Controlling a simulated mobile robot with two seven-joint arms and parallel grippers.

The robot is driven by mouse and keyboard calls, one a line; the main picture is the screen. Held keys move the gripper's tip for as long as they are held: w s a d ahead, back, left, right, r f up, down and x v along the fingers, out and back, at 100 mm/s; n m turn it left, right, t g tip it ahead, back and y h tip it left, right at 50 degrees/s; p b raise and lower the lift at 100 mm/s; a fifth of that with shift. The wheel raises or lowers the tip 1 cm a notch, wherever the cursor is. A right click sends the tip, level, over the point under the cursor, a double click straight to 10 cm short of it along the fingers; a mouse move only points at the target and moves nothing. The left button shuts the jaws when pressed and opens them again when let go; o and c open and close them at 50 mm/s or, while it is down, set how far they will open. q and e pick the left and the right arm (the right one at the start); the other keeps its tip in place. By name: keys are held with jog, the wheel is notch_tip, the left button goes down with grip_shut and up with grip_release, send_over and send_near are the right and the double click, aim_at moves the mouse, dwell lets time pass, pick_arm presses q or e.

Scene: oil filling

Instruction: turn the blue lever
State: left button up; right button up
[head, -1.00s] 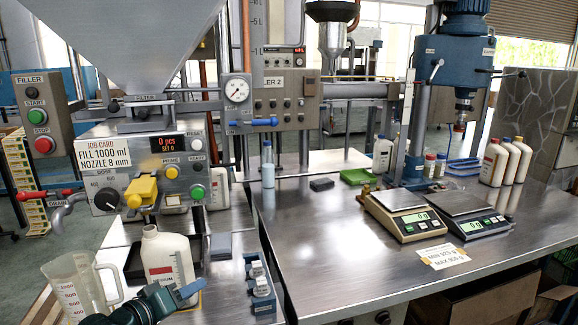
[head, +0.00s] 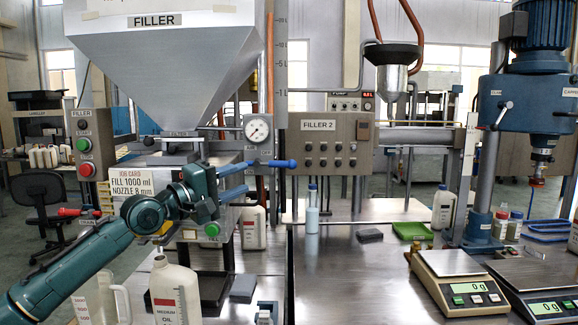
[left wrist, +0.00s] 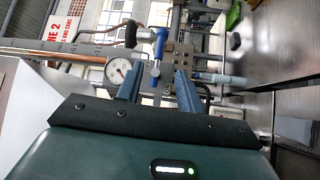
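The blue lever (head: 280,163) sticks out to the right, level, beside the round pressure gauge (head: 257,129) on the filler. In the left wrist view the blue lever (left wrist: 160,45) lies ahead of the fingers and between their lines. My left gripper (head: 247,176) is open and empty, with its two blue fingers pointing at the lever from the left. The fingers look a short way from the lever; the head view does not clearly show the gap. My left arm hides much of the filler's front panel. My right gripper is not in view.
A white oil bottle (head: 176,292) and a clear jug (head: 97,298) stand below my left arm. The red-handled drain valve (head: 75,212) is at the left. Scales (head: 455,282) stand on the right bench.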

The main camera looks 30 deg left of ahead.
aim_at(277, 165)
pick_arm(q)
jog(key=p+x, duration=0.5)
jog(key=x, duration=0.6)
jog(key=shift+w+r, duration=0.1)
jog(key=shift+w, duration=0.05)
jog(key=shift+w+d, duration=0.2)
jog(key=shift+w, duration=0.5)
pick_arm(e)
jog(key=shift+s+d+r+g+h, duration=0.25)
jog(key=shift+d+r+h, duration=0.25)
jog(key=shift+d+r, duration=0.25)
pick_arm(q)
jog(key=c, duration=0.8)
grip_shut()
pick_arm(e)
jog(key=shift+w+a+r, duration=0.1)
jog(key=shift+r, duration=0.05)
